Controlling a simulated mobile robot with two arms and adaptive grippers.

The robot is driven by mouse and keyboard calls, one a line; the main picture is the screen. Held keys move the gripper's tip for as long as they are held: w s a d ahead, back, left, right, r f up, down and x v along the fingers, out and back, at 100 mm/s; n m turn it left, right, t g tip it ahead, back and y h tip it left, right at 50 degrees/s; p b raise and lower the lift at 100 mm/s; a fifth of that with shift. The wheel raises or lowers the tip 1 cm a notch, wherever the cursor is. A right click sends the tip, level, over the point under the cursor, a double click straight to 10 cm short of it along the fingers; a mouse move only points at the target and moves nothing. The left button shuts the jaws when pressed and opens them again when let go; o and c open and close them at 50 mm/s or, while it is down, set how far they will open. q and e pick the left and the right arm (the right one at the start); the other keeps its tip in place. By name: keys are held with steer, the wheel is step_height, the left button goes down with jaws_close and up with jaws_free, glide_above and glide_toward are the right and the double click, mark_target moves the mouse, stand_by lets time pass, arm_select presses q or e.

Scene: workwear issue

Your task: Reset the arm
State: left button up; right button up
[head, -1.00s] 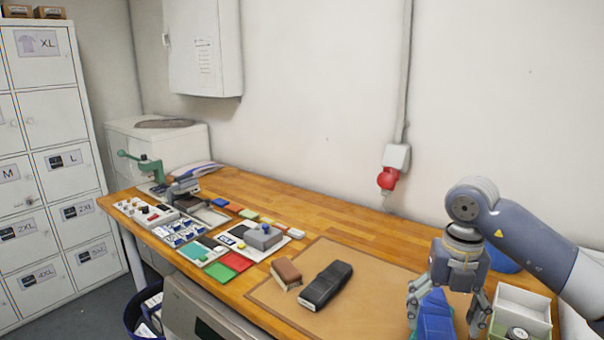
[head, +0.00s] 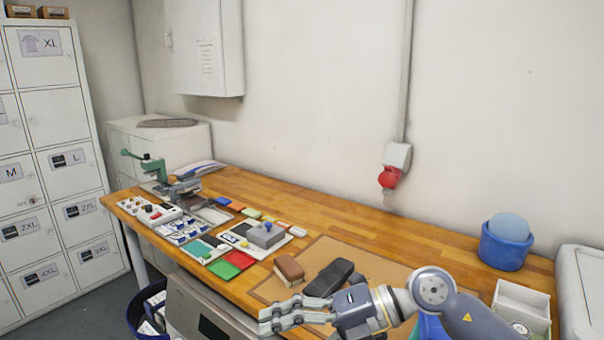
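My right arm comes in from the right, low over the front of the bench. Its gripper (head: 268,320) points left near the bench's front edge, in front of a black object (head: 333,277) and a brown block (head: 289,268). Nothing shows between its fingers, which appear close together from this side; how far they are apart is unclear. A blue object (head: 431,327) is partly hidden behind my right arm, apart from the fingers. My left gripper is out of view.
The wooden bench (head: 340,224) holds a brown mat (head: 388,271), several coloured pads and stamps, and a green press (head: 153,168) at the left. A blue tub (head: 505,248) and a white box (head: 522,298) are at the right. The bench's back middle is clear.

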step_height(320, 180, up, 9)
steer(key=a+m+t+y, duration=0.3)
steer(key=m+t+y, duration=0.1)
steer(key=y, duration=0.3)
steer(key=w+d+r+m+t+h, duration=0.25)
steer(key=w+d+m+t, duration=0.35)
steer(key=m+t, duration=0.7)
steer(key=d+f+m+h, duration=1.6)
steer(key=f+h, duration=0.1)
steer(key=f, duration=0.3)
steer(key=s+d+f+m+g, duration=0.1)
steer(key=s+d+f+g, duration=0.1)
steer(key=s+f+g, duration=0.7)
steer(key=s+d+f+m+g, duration=0.1)
steer(key=s+d+f+g, duration=0.15)
steer(key=s+f, duration=1.05)
steer(key=s+f+g, duration=0.1)
steer(key=s+f, duration=0.2)
steer(key=f, duration=0.9)
steer(key=s+f+g, duration=0.1)
steer(key=s+f, duration=0.1)
steer(key=f, duration=0.9)
steer(key=s+d+f+g, duration=0.1)
steer(key=s+d+f, duration=0.1)
steer(key=s+f, duration=1.4)
steer(key=shift+s+d+f+h, duration=0.2)
steer(key=shift+s+f+h, duration=0.1)
steer(key=shift+s+h, duration=0.25)
